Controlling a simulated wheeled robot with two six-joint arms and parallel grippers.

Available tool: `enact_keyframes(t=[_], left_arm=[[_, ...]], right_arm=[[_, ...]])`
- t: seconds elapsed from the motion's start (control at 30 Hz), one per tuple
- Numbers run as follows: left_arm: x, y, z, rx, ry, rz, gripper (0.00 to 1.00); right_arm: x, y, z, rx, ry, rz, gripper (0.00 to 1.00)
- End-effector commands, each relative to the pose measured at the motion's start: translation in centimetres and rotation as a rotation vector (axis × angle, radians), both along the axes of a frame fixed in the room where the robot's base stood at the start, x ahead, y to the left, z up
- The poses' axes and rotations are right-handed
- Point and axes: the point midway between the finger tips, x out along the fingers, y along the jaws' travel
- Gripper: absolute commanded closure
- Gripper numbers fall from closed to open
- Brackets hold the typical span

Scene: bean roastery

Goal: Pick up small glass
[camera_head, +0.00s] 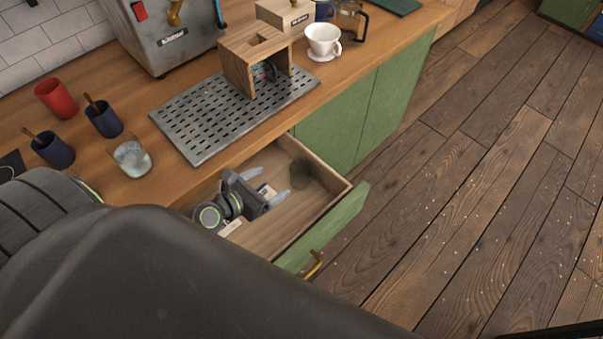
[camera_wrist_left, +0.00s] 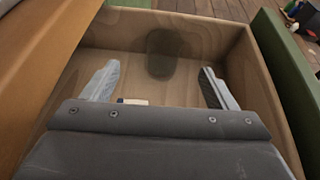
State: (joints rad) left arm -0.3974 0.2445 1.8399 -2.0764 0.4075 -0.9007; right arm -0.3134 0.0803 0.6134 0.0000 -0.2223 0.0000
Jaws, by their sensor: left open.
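A dark, see-through small glass (camera_head: 301,173) is in the open drawer, near its far inner corner. In the left wrist view the glass (camera_wrist_left: 165,52) appears ahead of the fingertips, roughly between their lines, near the drawer's far wall. My left gripper (camera_head: 270,183) is inside the drawer area, open and empty, with its fingers spread towards the glass and apart from it. Both fingers of the left gripper (camera_wrist_left: 160,70) show in the wrist view. Another clear glass (camera_head: 131,159) stands on the counter. My right gripper is not in view.
The wooden drawer (camera_head: 345,186) has a green front and walls around my gripper. A pale small item (camera_wrist_left: 133,101) lies in it. Above, the counter holds a perforated metal tray (camera_head: 190,145), a wooden stand (camera_head: 238,75), a red cup (camera_head: 56,98) and blue cups (camera_head: 104,121).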

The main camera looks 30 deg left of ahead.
Motion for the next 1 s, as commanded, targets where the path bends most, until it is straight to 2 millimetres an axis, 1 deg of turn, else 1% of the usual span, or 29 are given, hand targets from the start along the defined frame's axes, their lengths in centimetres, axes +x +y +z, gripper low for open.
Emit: enact_keyframes(t=[0.03,0.1,0.2,0.3,0.4,0.57,0.73,0.83,1.0], left_arm=[[1.1,-0.4,-0.3,-0.004,-0.002,0.001,0.2],[2.4,-0.8,-0.9,-0.002,-0.003,-0.001,0.2],[4.0,-1.3,-1.6,-0.003,-0.001,0.0,0.2],[5.2,-1.6,-2.2,0.0,0.0,0.0,0.2],[5.8,-1.8,-2.5,0.0,0.0,-0.001,0.2],[6.7,-2.2,-2.8,-0.002,-0.001,-0.001,0.2],[8.7,-3.5,-3.6,-0.002,0.0,0.0,0.2],[9.8,-3.7,-4.2,0.0,0.0,0.0,0.2],[10.4,-3.9,-4.5,0.0,0.001,0.0,0.2]], right_arm=[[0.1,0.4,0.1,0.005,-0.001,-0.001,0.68],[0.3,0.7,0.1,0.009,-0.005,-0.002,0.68],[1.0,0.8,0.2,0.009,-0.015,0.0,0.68],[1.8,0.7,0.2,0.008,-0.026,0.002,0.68],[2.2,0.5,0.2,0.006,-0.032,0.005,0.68],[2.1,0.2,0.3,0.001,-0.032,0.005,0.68],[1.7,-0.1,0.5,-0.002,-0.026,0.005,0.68],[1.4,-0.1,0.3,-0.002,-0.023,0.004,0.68],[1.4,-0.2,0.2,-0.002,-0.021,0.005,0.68]])
